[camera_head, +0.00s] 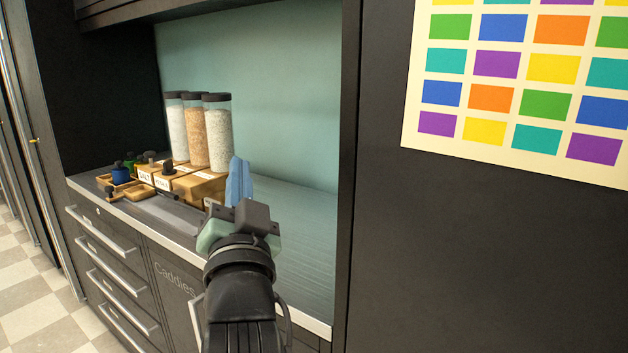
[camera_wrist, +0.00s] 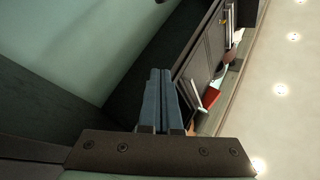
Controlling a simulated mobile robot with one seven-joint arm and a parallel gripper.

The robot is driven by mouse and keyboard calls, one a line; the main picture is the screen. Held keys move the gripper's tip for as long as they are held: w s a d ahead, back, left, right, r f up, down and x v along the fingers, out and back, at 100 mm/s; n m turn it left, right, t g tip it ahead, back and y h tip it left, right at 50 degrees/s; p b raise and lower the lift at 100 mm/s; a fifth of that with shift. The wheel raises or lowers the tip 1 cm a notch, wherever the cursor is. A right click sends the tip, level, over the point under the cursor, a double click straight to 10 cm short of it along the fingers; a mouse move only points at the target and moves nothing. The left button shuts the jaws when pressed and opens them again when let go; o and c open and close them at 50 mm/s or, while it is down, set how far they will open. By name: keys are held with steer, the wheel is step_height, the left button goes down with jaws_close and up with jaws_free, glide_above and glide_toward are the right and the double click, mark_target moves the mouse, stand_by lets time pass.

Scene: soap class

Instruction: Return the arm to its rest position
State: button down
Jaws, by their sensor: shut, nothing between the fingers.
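My gripper (camera_head: 239,181) is in the middle of the head view, at the end of my black arm, in front of the counter alcove. Its blue fingers point up and are together, with nothing between them. In the wrist view the two blue fingers (camera_wrist: 159,98) lie side by side, and no object is held. The gripper overlaps the counter's front edge in the head view; its exact height above the counter is hard to tell.
The dark counter (camera_head: 300,235) holds three tall jars (camera_head: 218,130), wooden boxes (camera_head: 200,187), a blue cup (camera_head: 120,175) and small wooden trays (camera_head: 132,190) at left. Drawers (camera_head: 110,270) lie below. A tall dark panel (camera_head: 480,240) with a colour chart (camera_head: 520,80) stands right. The counter's right part is clear.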

steer(key=s+d+r+n+t+h, duration=0.25)
steer(key=s+d+r, duration=0.25)
steer(key=s+r, duration=0.4)
steer(key=s+d+r+n+t+h, duration=0.1)
steer(key=s+d+r+n+t, duration=0.15)
steer(key=s+d+r, duration=0.55)
steer(key=s+a+r+p, duration=0.1)
steer(key=r+p, duration=0.8)
steer(key=s+a+r+p, duration=0.2)
steer(key=r+p, duration=0.7)
steer(key=p, duration=0.1)
steer(key=shift+a+r+m+h, duration=0.15)
steer(key=shift+r+m+h, duration=0.05)
steer(key=shift+m+h, duration=0.2)
